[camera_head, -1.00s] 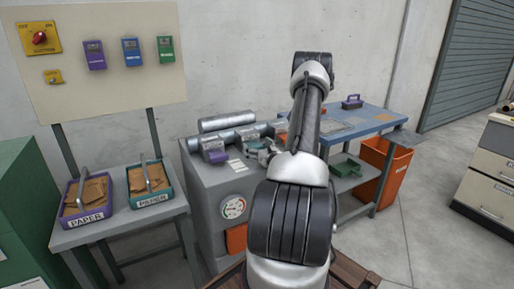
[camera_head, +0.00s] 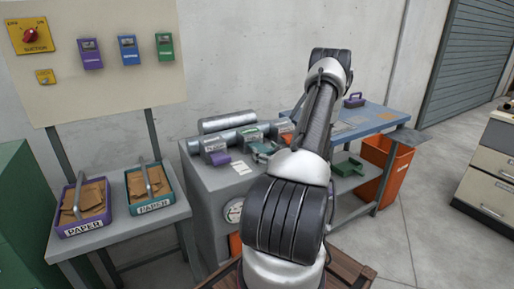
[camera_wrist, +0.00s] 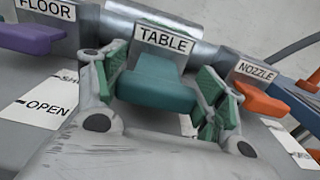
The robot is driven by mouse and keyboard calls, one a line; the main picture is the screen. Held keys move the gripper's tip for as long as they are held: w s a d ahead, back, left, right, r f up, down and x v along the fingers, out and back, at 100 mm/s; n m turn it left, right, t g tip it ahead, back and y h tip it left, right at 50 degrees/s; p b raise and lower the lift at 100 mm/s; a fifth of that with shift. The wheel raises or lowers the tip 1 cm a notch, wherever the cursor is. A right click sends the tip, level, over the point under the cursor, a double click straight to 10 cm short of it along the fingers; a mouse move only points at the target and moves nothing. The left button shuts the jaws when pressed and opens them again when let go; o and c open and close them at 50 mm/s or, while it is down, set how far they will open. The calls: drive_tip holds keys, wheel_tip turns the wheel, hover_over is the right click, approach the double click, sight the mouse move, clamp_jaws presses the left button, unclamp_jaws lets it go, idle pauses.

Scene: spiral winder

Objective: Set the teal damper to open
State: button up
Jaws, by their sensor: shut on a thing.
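The teal damper (camera_wrist: 158,92) is a flat teal handle on a grey block labelled TABLE, in the middle of the wrist view. My gripper (camera_wrist: 165,88) has one green-padded finger on each side of the handle and is shut on it. In the head view, the teal damper (camera_head: 262,146) shows small on the grey machine, just left of my arm, and my gripper is mostly hidden there. A white card left of the damper reads OPEN (camera_wrist: 46,108) at its near part; the farther word is partly hidden by my finger.
A purple damper labelled FLOOR (camera_wrist: 30,40) is on the left and an orange one labelled NOZZLE (camera_wrist: 262,102) on the right, both close to my fingers. A silver duct (camera_head: 228,122) runs behind. The blue workbench (camera_head: 375,118) stands to the right.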

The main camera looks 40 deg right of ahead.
drive_tip(key=shift+v, duration=0.95)
drive_tip(key=shift+f, duration=0.1)
drive_tip(key=o, duration=1.5)
drive_tip(key=shift+c, duration=0.2)
drive_tip(key=shift+s, duration=0.1)
drive_tip(key=v, duration=1.2)
drive_tip(key=shift+a, duration=0.1)
